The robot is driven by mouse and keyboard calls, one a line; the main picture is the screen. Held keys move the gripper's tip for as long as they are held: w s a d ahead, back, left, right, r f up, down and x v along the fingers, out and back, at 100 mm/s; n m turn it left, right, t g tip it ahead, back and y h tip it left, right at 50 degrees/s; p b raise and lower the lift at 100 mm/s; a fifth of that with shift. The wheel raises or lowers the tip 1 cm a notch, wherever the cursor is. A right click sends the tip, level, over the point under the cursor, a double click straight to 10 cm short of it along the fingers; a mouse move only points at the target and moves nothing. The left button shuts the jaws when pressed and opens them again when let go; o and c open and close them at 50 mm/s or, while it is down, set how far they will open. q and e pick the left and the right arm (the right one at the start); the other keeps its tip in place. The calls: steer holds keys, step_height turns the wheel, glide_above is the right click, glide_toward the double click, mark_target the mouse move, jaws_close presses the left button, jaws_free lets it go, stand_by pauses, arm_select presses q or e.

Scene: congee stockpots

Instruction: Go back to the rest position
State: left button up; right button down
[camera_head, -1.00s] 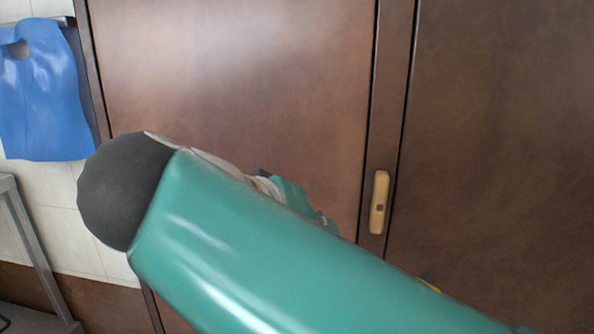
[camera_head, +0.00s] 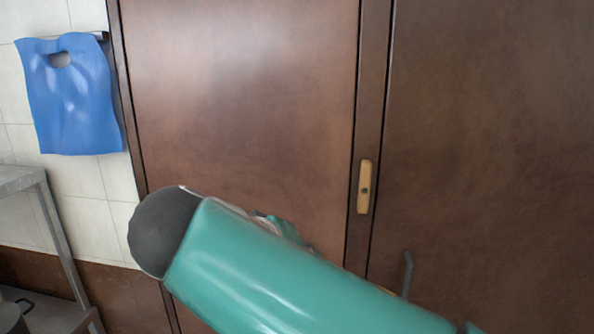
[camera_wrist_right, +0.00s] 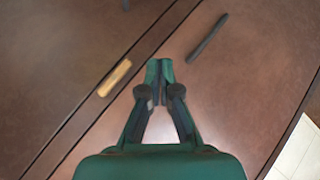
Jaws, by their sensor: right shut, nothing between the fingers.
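My right gripper (camera_wrist_right: 160,72) shows in the right wrist view, its two green fingertips together and nothing between them. It points toward the brown cabinet door and its yellow latch plate (camera_wrist_right: 114,78) lies to its left. In the head view my green right arm link crosses the lower middle and hides most of what is behind it. The right gripper's fingers are not clear there. My left gripper is in neither view.
Large brown doors (camera_head: 240,100) fill the view, with a yellow latch plate (camera_head: 365,187) and a dark handle (camera_head: 407,274). A blue bag (camera_head: 72,105) hangs on the tiled wall. A metal shelf (camera_head: 62,235) with a dark pot (camera_head: 12,316) stands at lower left.

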step_height(320, 180, down, 36)
steer(key=w+d+n+g+y, duration=0.1)
steer(key=d+n+g+y, duration=0.15)
steer(key=g+y, duration=0.35)
steer(key=s+d+f+m+y, duration=0.2)
steer(key=s+d+f+m, duration=0.2)
steer(key=s+f, duration=0.5)
steer(key=s+d+f+m+g+y, duration=0.1)
steer(key=s+d+f+m, duration=0.3)
steer(key=s+f, duration=0.5)
step_height(320, 180, down, 3)
steer(key=shift+s+y, duration=0.35)
steer(key=shift+y, duration=0.45)
steer(key=c, duration=1.9)
jaws_free()
